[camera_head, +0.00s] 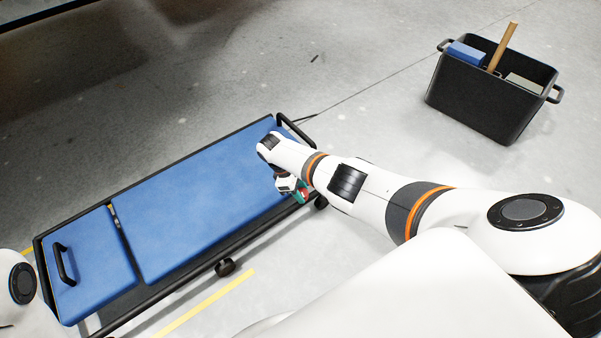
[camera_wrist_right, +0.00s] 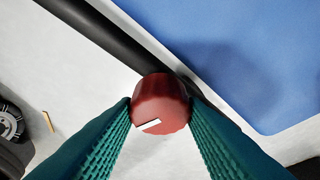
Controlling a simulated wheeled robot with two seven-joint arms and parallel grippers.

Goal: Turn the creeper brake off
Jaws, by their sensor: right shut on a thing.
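The creeper (camera_head: 190,200) is a low black-framed trolley with blue pads, lying diagonally on the left. Its brake knob (camera_wrist_right: 160,100) is dark red with a white mark, beside the black frame rail (camera_wrist_right: 100,32) in the right wrist view. The white mark slants, lower at its left end. My right gripper (camera_head: 300,194) is at the creeper's near right corner. In the right wrist view its teal fingers (camera_wrist_right: 160,112) are shut on the knob, one on each side. My left gripper is out of view; only a left arm part shows at the left edge.
A black tub (camera_head: 485,112) with a blue block and a wooden handle stands at the back right. A creeper caster (camera_head: 225,267) and a yellow floor line (camera_head: 205,303) lie near the front. The floor between creeper and tub is mostly clear.

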